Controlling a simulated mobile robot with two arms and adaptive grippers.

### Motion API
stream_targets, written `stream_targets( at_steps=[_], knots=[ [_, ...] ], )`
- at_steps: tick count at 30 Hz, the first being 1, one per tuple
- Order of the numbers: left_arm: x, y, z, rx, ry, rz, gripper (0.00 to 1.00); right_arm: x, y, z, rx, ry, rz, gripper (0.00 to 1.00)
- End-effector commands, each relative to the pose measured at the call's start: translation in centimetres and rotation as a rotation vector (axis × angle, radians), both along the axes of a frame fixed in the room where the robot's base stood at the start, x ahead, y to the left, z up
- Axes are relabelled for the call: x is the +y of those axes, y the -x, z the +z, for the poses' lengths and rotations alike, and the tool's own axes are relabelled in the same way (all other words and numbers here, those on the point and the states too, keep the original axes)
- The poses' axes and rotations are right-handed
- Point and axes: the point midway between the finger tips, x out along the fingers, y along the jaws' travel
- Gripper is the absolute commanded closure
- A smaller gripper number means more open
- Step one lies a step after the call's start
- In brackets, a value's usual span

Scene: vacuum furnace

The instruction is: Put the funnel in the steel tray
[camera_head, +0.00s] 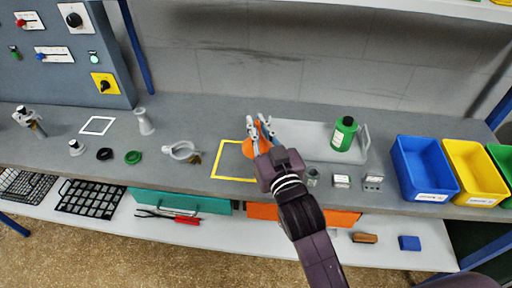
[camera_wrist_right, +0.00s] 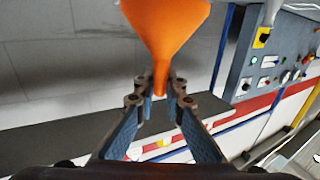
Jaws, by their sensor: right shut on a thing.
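The orange funnel (camera_head: 251,131) is held in my right gripper (camera_head: 260,122) in the head view. The funnel (camera_wrist_right: 165,30) shows large in the wrist view, wide end up, with its narrow stem between the fingertips (camera_wrist_right: 160,85). My right gripper is shut on this stem. The grey steel tray (camera_head: 366,140) lies on the bench, just right of the gripper. The funnel appears near the tray's left end; its height above the bench is hard to tell. The gripper and arm hide part of the funnel and of the tray's left end. My left gripper is not in view.
A green bottle (camera_head: 344,134) stands in the tray's right part. A yellow square outline (camera_head: 216,160) is left of my gripper. Small items (camera_head: 342,181) stand in front of the tray. Blue (camera_head: 424,168) and yellow bins (camera_head: 474,172) are at right.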

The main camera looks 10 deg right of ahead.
Motion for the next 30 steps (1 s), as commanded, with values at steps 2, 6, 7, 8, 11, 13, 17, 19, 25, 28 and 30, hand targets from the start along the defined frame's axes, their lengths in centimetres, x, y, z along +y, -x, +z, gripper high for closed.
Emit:
stream_targets(
  at_steps=[2, 6, 7, 8, 11, 13, 17, 19, 25, 28, 30],
  knots=[
    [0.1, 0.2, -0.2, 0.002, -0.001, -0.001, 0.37, 0.0, 0.0, -1.9, 0.004, -0.001, 0.000, 1.00],
    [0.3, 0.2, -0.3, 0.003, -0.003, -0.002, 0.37, 0.0, 0.0, -3.3, -0.001, -0.001, -0.001, 1.00],
    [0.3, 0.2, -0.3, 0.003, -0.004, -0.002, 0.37, 0.0, 0.0, -3.4, -0.001, -0.001, -0.001, 1.00],
    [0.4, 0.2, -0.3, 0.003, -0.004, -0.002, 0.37, 0.0, 0.0, -3.7, 0.000, -0.001, -0.001, 1.00],
    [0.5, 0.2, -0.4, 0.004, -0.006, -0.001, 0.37, 0.0, 0.0, -5.0, 0.003, -0.002, -0.001, 1.00],
    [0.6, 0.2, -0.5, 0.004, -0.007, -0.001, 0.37, 0.0, 0.0, -6.1, 0.003, -0.003, -0.001, 1.00],
    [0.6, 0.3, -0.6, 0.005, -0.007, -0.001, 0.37, 0.0, 0.0, -7.6, 0.001, -0.001, -0.001, 1.00],
    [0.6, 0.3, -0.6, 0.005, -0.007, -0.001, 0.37, 0.0, 0.0, -7.9, -0.001, -0.001, -0.001, 1.00],
    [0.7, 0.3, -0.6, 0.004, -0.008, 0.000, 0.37, 0.0, 0.0, -7.8, -0.002, -0.001, 0.000, 1.00],
    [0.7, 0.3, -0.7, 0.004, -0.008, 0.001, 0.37, 0.0, 0.0, -8.0, -0.002, -0.001, 0.000, 1.00],
    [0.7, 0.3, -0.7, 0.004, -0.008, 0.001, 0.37, 0.0, 0.0, -8.1, -0.002, -0.002, 0.000, 0.88]
  ],
)
